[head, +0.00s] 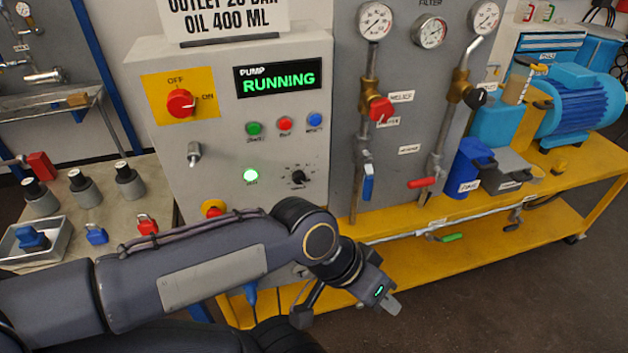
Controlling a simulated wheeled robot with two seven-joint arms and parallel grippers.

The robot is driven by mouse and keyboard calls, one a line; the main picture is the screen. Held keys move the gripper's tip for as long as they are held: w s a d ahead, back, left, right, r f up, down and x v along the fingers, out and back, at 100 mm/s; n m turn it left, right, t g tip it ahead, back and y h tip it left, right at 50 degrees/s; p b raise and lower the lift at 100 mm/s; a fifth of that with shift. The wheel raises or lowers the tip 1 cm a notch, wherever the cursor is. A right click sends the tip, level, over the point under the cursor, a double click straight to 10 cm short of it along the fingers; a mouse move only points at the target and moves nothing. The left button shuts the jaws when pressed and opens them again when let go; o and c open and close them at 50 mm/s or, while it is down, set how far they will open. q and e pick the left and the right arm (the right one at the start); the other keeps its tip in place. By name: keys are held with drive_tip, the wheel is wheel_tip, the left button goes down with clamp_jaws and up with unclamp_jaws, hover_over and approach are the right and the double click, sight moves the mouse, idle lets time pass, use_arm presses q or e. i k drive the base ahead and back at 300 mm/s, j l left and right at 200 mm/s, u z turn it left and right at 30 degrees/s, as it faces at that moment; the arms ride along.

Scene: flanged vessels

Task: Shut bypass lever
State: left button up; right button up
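Several valve levers show on the pipework, and I cannot read which one is labelled bypass. A blue lever (368,187) hangs down in line with the left pipe. A red lever (422,182) lies crosswise on the right pipe. A green lever (449,238) lies along the low horizontal pipe. My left gripper (388,303) is in front of the yellow bench, below and left of the green lever, touching no lever. Its fingers are small and seen from the side, so its opening is unclear. My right gripper is not in view.
The grey pump cabinet (232,120) with a lit RUNNING display (278,79) stands behind my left arm. A red relief knob (380,110) and gauges sit above the levers. A blue motor (582,102) is at right. Floor (540,290) at lower right is clear.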

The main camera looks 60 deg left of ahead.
sight(368, 183)
drive_tip(key=u, duration=1.5)
drive_tip(key=i+l, duration=0.15)
drive_tip(key=l, duration=0.15)
drive_tip(key=i+l+z, duration=0.1)
drive_tip(key=l, duration=0.25)
drive_tip(key=i+l, duration=0.15)
drive_tip(key=l, duration=0.15)
drive_tip(key=i+l+z, duration=0.1)
drive_tip(key=l, duration=0.2)
